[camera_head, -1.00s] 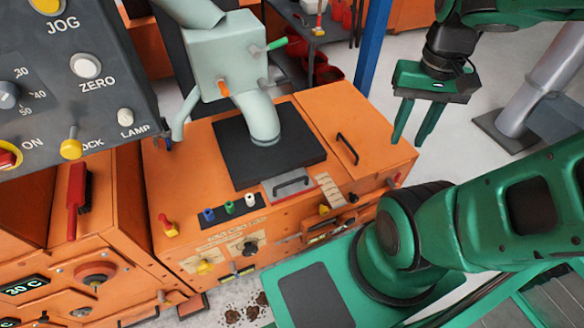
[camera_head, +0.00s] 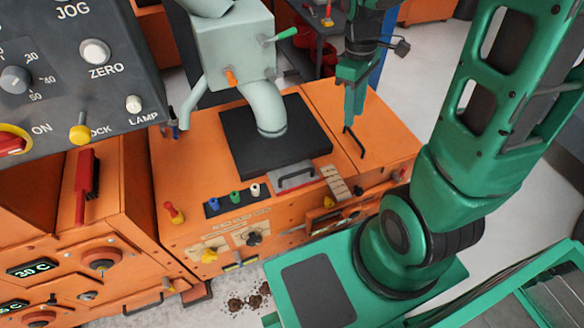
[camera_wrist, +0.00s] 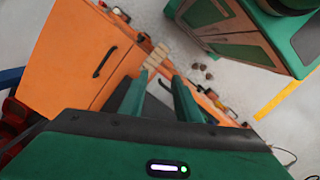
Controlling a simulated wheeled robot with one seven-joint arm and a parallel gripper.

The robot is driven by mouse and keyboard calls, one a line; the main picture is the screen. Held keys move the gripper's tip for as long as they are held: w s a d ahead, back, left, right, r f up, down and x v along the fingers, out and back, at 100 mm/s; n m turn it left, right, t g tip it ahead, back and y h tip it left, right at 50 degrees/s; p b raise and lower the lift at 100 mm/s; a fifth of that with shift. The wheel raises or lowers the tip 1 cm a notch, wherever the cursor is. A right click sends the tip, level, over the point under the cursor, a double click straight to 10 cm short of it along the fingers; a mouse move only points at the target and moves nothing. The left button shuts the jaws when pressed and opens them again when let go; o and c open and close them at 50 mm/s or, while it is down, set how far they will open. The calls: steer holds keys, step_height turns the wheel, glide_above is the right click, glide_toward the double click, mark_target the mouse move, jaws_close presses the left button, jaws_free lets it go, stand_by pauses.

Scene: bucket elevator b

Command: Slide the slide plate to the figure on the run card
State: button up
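The likely slide plate (camera_head: 296,180) is a grey plate with a black handle, set in the orange machine top at the front edge of a black square pad. A pale marked scale strip (camera_head: 337,182) lies just right of it. The strip also shows in the wrist view (camera_wrist: 156,58). My gripper (camera_head: 354,118) is empty and hangs above the right part of the orange top, behind and right of the plate, clear of it. In the wrist view my gripper's two fingers (camera_wrist: 163,88) stand apart, partly hiding what lies beneath. I cannot make out a run card or its figure.
A pale green spout (camera_head: 268,110) with levers rises from the black pad (camera_head: 240,150). A black handle (camera_head: 354,142) stands on the right-hand lid. Coloured knobs (camera_head: 234,198) line the front left. A grey control panel (camera_head: 75,75) fills the upper left.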

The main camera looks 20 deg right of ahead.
steer(key=w+a+f+n+g, duration=0.1)
steer(key=w+a+f+n, duration=0.3)
steer(key=a+f+n, duration=0.4)
steer(key=w+a+f+n, duration=0.4)
steer(key=w+a+f, duration=0.1)
steer(key=f, duration=0.4)
steer(key=shift+y, duration=0.3)
steer(key=f, duration=0.3)
steer(key=s+f, duration=0.1)
steer(key=f, duration=0.2)
steer(key=s+f, duration=0.1)
steer(key=f, duration=0.2)
steer(key=shift+s+f, duration=0.1)
steer(key=shift+f, duration=0.2)
jaws_close()
